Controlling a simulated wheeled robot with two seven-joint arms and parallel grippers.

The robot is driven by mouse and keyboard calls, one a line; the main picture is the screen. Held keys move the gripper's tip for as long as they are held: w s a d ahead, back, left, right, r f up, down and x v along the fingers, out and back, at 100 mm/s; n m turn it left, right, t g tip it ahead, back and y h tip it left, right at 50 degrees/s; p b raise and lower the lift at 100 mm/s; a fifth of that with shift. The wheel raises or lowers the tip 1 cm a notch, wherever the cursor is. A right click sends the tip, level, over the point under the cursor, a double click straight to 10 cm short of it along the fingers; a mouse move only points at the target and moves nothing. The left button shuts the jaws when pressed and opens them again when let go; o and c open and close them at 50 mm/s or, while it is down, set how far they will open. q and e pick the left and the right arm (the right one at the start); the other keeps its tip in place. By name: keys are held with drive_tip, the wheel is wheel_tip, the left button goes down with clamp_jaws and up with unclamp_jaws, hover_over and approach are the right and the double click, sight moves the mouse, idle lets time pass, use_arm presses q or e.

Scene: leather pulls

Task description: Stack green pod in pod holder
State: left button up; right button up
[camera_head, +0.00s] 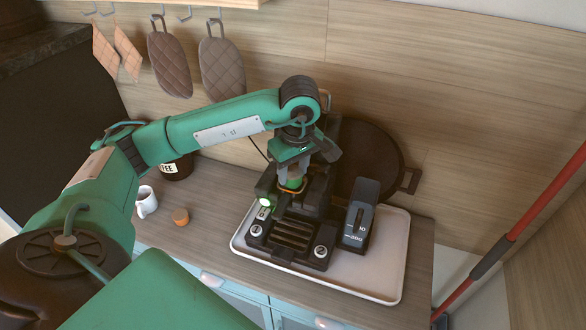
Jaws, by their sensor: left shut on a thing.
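My left gripper (291,178) reaches down over the black coffee machine (292,232) on the tray. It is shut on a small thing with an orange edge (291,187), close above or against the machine. The thing is mostly hidden by the fingers, so I cannot tell whether it is the green pod. A bright green-white spot (265,202) shows just left of it. I cannot make out a pod holder for certain. My right gripper is not in view.
A pale tray (380,272) carries the machine and a dark upright box (358,214). A white mug (146,201) and a small orange-brown round piece (180,216) stand on the counter at left. A dark round pan (366,160) leans against the wall behind.

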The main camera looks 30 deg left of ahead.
use_arm(q)
drive_tip(key=shift+f, duration=0.45)
